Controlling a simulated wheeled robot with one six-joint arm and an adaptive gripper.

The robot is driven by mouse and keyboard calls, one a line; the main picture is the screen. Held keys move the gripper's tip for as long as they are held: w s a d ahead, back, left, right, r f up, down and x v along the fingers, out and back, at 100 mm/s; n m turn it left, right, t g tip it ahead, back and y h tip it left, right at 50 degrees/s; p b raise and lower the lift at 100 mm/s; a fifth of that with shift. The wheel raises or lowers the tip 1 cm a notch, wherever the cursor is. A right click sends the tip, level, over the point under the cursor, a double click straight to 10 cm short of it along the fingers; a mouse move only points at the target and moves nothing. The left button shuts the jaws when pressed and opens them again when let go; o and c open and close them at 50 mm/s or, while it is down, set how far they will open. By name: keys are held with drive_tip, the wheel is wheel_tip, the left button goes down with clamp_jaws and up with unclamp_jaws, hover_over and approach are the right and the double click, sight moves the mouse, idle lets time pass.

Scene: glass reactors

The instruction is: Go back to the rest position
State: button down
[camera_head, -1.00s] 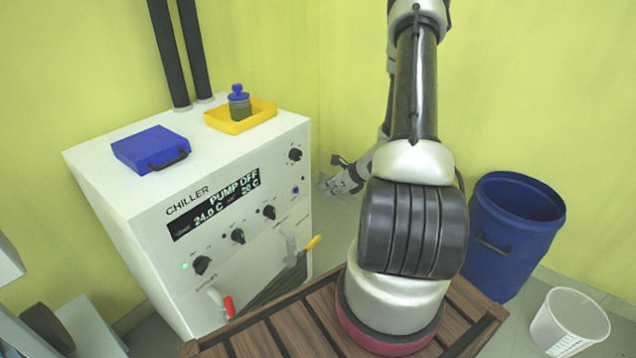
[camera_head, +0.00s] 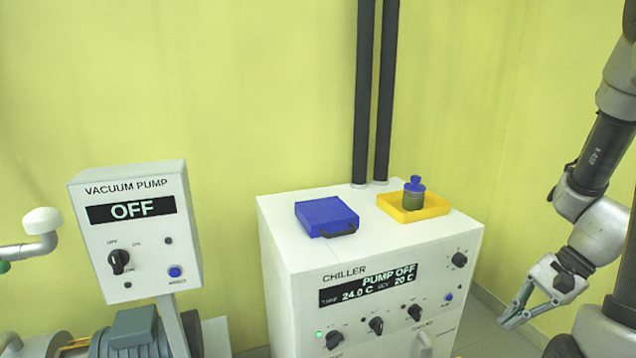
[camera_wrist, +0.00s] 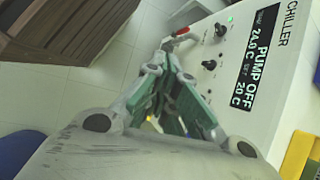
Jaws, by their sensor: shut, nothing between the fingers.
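My gripper (camera_head: 520,312) is at the lower right of the head view, to the right of the white chiller (camera_head: 278,235) and apart from it. Its fingers are together with nothing between them, pointing down and left. In the wrist view my gripper (camera_wrist: 170,75) shows green-padded fingers close together, with the chiller (camera_wrist: 240,25) beyond and to the right. My arm runs down the right edge of the head view and is partly cut off there.
On the chiller lie a blue case (camera_head: 325,215) and a yellow tray (camera_head: 440,210) holding a blue-capped bottle (camera_head: 413,195). A vacuum pump panel (camera_head: 130,235) reading OFF stands left. Two black pipes rise behind the chiller. A dark wooden structure (camera_wrist: 75,25) shows in the wrist view.

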drive_tip(key=s+a+r+n+t+h, duration=0.1)
drive_tip(key=s+r+n+t+h, duration=0.1)
drive_tip(key=r+n, duration=0.4)
drive_tip(key=s+a+r+n+t+h, duration=0.1)
drive_tip(key=r+n, duration=0.5)
drive_tip(key=r, duration=0.8)
drive_tip(key=s+t+h, duration=0.1)
drive_tip(key=s+h, duration=0.1)
drive_tip(key=h, duration=0.1)
drive_tip(key=shift+s+n+h, duration=0.3)
drive_tip(key=shift+s, duration=0.05)
drive_tip(key=shift+r, duration=0.1)
